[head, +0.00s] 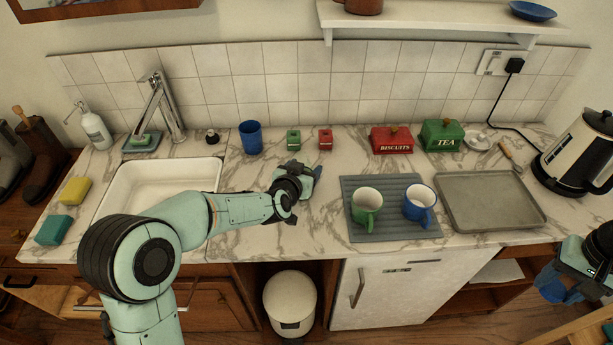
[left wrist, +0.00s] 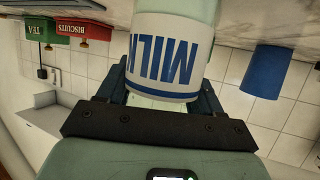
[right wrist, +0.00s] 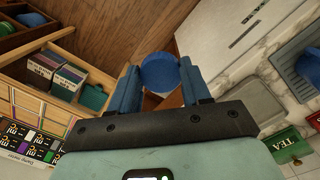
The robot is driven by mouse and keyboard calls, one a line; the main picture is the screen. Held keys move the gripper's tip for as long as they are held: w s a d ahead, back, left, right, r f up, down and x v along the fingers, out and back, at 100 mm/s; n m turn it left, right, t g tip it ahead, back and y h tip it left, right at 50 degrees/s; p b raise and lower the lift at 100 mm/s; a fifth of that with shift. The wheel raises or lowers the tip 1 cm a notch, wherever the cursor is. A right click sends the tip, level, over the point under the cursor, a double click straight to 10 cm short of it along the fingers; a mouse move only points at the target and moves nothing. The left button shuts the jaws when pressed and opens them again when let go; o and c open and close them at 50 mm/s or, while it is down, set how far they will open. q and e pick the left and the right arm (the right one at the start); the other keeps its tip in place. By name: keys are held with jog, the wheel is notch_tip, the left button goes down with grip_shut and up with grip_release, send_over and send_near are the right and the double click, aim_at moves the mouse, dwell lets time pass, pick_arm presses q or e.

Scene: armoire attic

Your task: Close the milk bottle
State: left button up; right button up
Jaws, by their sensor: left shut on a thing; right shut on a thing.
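The milk bottle (left wrist: 165,60), pale with a white band and blue MILK lettering, is between the fingers of my left gripper (left wrist: 165,100) in the left wrist view. Its top is out of that frame. In the head view my left gripper (head: 308,178) is over the middle of the counter, and I cannot make out the bottle behind it. My right gripper (right wrist: 160,85) is shut on a round blue cap (right wrist: 160,72). In the head view the right gripper (head: 560,288) is at the far right, in front of the counter edge and well apart from the left one.
A drying mat (head: 382,233) with a green mug (head: 366,208) and a blue mug (head: 419,205) lies right of my left gripper. A grey tray (head: 490,200) and a kettle (head: 580,155) stand farther right. A blue cup (head: 250,137) stands behind the left arm. An open drawer (right wrist: 60,95) lies near my right gripper.

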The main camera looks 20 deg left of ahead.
aim_at(305, 158)
pick_arm(q)
jog(key=shift+r, duration=0.2)
